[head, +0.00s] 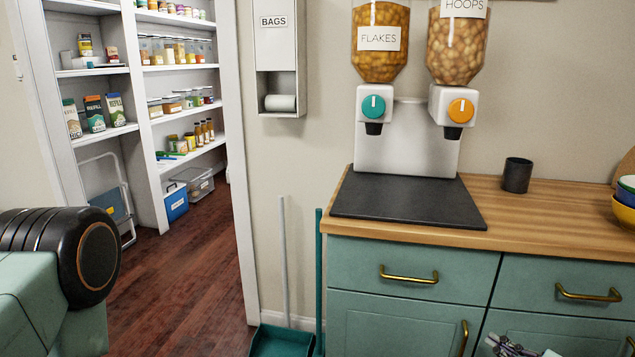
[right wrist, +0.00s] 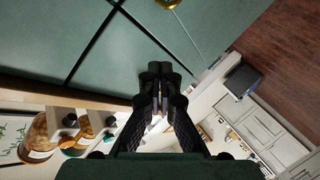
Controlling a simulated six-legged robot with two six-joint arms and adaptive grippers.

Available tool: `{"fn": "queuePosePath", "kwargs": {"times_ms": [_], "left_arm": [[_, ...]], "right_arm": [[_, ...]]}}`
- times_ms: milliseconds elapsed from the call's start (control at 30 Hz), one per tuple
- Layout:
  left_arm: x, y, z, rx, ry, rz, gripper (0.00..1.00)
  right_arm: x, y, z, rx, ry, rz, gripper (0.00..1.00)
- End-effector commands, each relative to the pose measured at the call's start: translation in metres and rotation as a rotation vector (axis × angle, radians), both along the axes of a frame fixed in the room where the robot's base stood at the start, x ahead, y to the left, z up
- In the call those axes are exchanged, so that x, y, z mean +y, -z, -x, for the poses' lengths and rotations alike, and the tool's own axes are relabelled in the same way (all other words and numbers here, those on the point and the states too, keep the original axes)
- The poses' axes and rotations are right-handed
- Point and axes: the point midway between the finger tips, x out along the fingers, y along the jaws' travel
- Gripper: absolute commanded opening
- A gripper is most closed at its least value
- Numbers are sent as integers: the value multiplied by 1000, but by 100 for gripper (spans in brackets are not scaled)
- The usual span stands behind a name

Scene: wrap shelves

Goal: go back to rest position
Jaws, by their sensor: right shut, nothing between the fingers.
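My right gripper (right wrist: 160,80) is shut and empty in the right wrist view, its dark fingers together in front of teal cabinet fronts. In the head view a small part of my right gripper (head: 508,345) shows at the bottom edge, in front of the lower teal cabinet. It looks apart from the drawer handles, but the gap is hard to judge. My left gripper is not in view; only a teal and black part of my own arm shows at the lower left of the head view.
A wooden counter (head: 555,215) carries a cereal dispenser (head: 405,150), a dark cup (head: 517,175) and bowls (head: 625,200). Brass handles (head: 590,293) stick out from the drawers. A teal dustpan (head: 280,342) stands by the wall. Wooden floor (head: 190,265) is open towards the pantry shelves (head: 180,68).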

Motion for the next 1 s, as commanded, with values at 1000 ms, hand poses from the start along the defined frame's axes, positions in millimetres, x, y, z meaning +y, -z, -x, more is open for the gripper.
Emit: {"fn": "queuePosePath", "kwargs": {"times_ms": [1000], "left_arm": [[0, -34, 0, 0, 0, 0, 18]], "right_arm": [[150, 109, 334, 1356, 899, -335, 0]]}}
